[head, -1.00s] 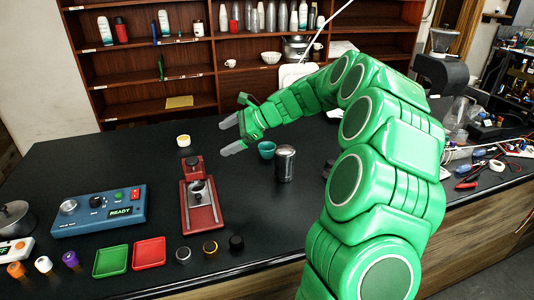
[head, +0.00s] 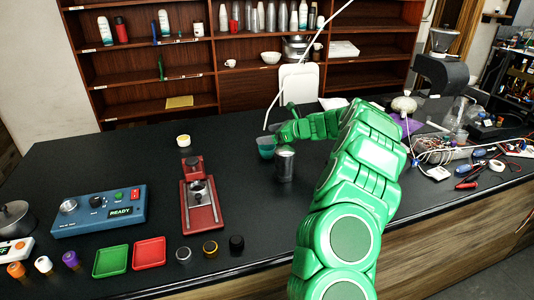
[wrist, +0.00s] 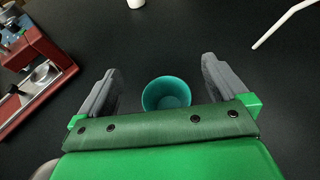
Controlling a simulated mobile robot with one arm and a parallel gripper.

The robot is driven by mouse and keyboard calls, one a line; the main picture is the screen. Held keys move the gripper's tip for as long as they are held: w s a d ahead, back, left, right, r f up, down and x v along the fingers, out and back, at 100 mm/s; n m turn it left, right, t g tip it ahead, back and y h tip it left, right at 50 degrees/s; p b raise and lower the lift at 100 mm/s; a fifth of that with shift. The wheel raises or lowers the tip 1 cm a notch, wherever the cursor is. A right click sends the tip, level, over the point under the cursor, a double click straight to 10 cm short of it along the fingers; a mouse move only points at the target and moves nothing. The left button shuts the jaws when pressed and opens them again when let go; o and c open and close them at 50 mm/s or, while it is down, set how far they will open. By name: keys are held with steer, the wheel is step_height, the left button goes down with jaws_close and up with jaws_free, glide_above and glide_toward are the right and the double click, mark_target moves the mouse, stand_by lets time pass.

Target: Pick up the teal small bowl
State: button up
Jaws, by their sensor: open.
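The teal small bowl (head: 266,150) stands upright on the black counter, just behind and left of a metal cup. In the wrist view the teal bowl (wrist: 166,93) appears between the two grey fingers of my gripper (wrist: 160,66), its opening facing the camera. The fingers are spread wide, with a gap on each side of the bowl, and hold nothing. The green palm edge covers the bowl's near rim. In the head view my wrist is beside the bowl, and the fingers are hard to make out.
The metal cup (head: 285,165) stands close in front of the bowl. A red press-like device (head: 200,200) is to the left, with a small yellow-topped white item (head: 183,141) behind it. A thin white tube (wrist: 285,25) lies beyond the right finger. Counter between device and bowl is clear.

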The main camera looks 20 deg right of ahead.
mark_target(263, 148)
steer(key=shift+a+f, duration=0.1)
steer(key=shift+f, duration=1.7)
step_height(263, 148, down, 2)
steer(key=shift+f, duration=0.15)
steer(key=shift+x, duration=1.1)
steer(key=shift+w+a+f, duration=0.15)
steer(key=shift+w+a, duration=0.05)
steer(key=shift+a, duration=0.05)
steer(key=shift+c, duration=0.2)
steer(key=c, duration=1.1)
